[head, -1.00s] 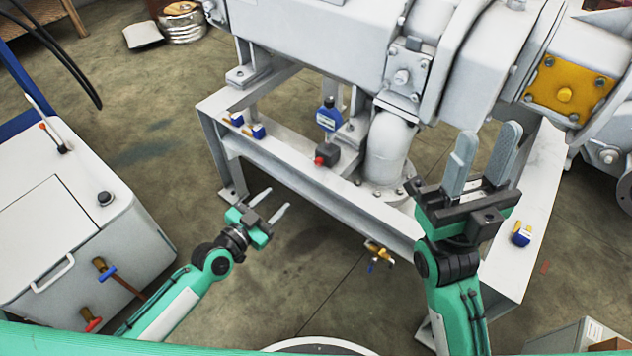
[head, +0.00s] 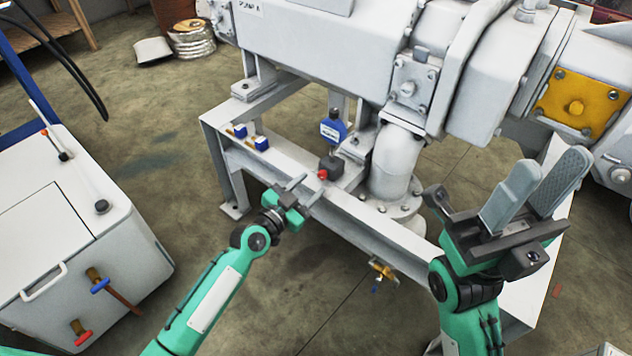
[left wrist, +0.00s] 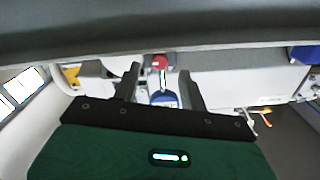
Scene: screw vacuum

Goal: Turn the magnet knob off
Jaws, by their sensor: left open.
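A small dark box with a red knob (head: 322,174) sits on the white frame's beam, below the pump; I take this to be the magnet knob. My left gripper (head: 312,184) is open, its two fingers pointing at the box from just in front. Whether they touch it cannot be told. In the left wrist view the red knob (left wrist: 159,62) shows between and beyond the open fingers (left wrist: 164,76). My right gripper (head: 550,162) is raised at the right, its two pads apart with nothing seen between them.
A blue bottle (head: 333,127) stands behind the box. A white cabinet (head: 60,230) stands left; floor lies between.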

